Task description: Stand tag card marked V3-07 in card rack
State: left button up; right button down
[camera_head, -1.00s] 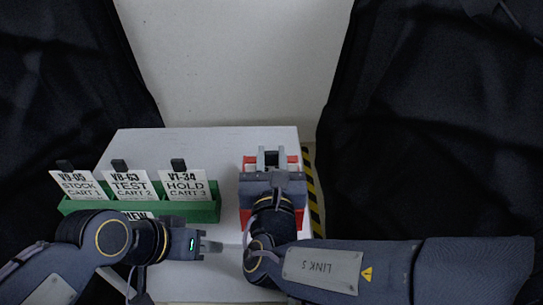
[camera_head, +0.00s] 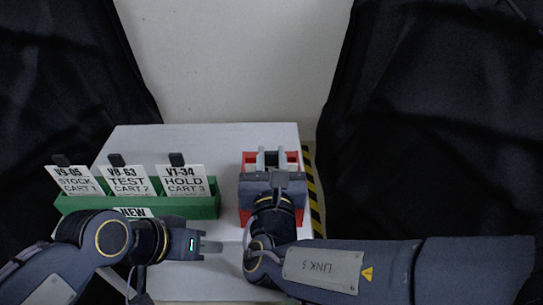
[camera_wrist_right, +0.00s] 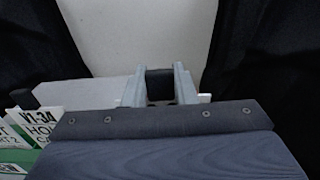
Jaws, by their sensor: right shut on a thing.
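The green card rack (camera_head: 190,208) stands at the left of the white cart top. Three white cards stand in it: V9-05 STOCK CART 1 (camera_head: 76,182), V8-63 TEST CART 2 (camera_head: 129,182) and V1-34 HOLD CART 3 (camera_head: 183,181), each with a black tab on top. My right gripper (camera_head: 268,158) is over the red tray, shut on a black tab (camera_wrist_right: 160,84). Slivers of a white card (camera_wrist_right: 204,98) show beside its fingers; its face and marking are hidden. My left gripper (camera_head: 214,247) is in front of the rack; its jaw gap cannot be made out.
A red tray (camera_head: 249,158) lies at the cart's right, partly hidden by my right gripper. A NEW label (camera_head: 133,212) is on the rack's front. The cart top (camera_head: 220,140) is clear behind the rack. Black covers hang on both sides; a striped strip (camera_head: 313,190) edges the right.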

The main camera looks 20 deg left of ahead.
jog(key=shift+f+b, duration=0.6)
jog(key=shift+f, duration=0.2)
jog(key=c, duration=1.1)
grip_release()
jog(key=v, duration=0.7)
jog(key=shift+s, duration=0.4)
jog(key=shift+w+d, duration=0.1)
jog(key=shift+d, duration=0.1)
